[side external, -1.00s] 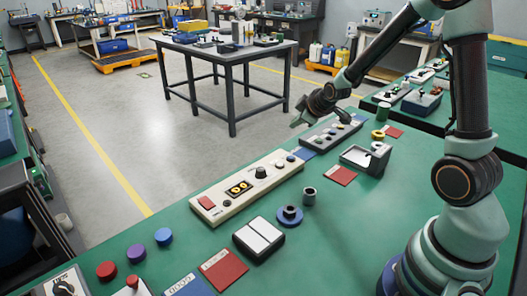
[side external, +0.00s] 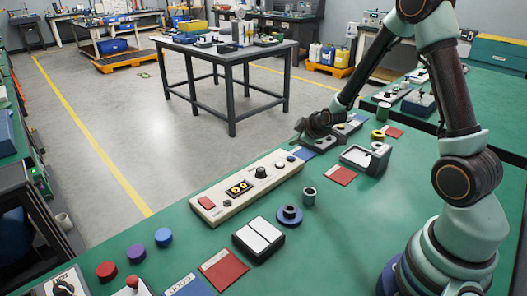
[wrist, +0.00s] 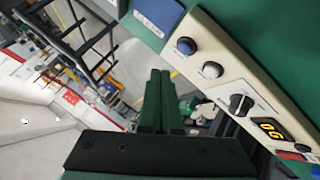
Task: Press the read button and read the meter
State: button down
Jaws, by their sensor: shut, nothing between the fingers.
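A long cream panel (side external: 245,190) lies on the green bench. It carries a red button (side external: 206,202), a lit meter display (side external: 238,188) with orange-yellow digits, a black knob (side external: 261,172), a white button (side external: 281,164) and a blue button (side external: 291,158). In the wrist view the display (wrist: 269,130), white button (wrist: 212,70) and blue button (wrist: 186,46) show at the right. The digits and labels are too small to read surely. My gripper (side external: 300,132) is shut and empty, above the bench just past the panel's blue-button end. Its fingers also show in the wrist view (wrist: 161,75).
A grey control box (side external: 330,138) sits beside my gripper. Bare green bench lies right of these.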

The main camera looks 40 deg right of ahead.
jog(key=shift+f, duration=1.4)
jog(key=shift+f, duration=0.15)
dwell(1.0)
jog(key=shift+f, duration=0.25)
jog(key=shift+f, duration=0.4)
dwell(0.6)
jog(key=shift+r, duration=0.8)
jog(key=shift+r, duration=2.55)
